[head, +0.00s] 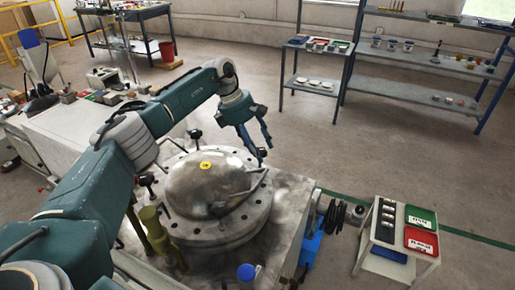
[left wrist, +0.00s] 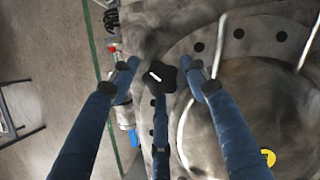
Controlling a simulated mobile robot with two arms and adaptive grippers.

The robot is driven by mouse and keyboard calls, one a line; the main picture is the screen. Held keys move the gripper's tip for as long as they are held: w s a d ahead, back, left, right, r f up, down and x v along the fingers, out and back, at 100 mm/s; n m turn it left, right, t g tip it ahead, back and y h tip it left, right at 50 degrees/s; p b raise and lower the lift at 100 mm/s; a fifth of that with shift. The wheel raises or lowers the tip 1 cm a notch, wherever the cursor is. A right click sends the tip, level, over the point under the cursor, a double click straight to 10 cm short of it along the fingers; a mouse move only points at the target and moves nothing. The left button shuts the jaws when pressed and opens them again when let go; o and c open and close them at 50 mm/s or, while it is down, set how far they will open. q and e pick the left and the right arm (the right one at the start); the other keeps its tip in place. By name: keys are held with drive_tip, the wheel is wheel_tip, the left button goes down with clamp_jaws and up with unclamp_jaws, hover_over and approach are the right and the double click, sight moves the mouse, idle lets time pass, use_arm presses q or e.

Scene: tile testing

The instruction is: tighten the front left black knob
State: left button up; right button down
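A metal dome (head: 190,183) with a yellow spot sits on a round bolted flange (head: 225,236). Black knobs stand around it, one behind (head: 195,134) and one on the left (head: 147,180). My left gripper (head: 267,145) hangs beyond the flange's back right edge, fingers pointing down. In the left wrist view, a black star-shaped knob (left wrist: 158,77) with a pale mark lies between the spread fingertips (left wrist: 160,66) of my left gripper. The fingers look open, with gaps at both sides. I cannot tell whether this is the front left knob. My right gripper is not in view.
An olive post (head: 155,233) stands left of the flange. A small stand (head: 400,262) holds red and green trays at right. Shelves stand at the back; the floor between is clear.

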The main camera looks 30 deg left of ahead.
use_arm(q)
drive_tip(key=shift+s, duration=0.1)
drive_tip(key=shift+a, duration=0.1)
drive_tip(key=shift+a+r, duration=0.15)
drive_tip(key=shift+r, duration=0.25)
drive_tip(key=v, duration=1.1)
drive_tip(key=shift+r, duration=0.15)
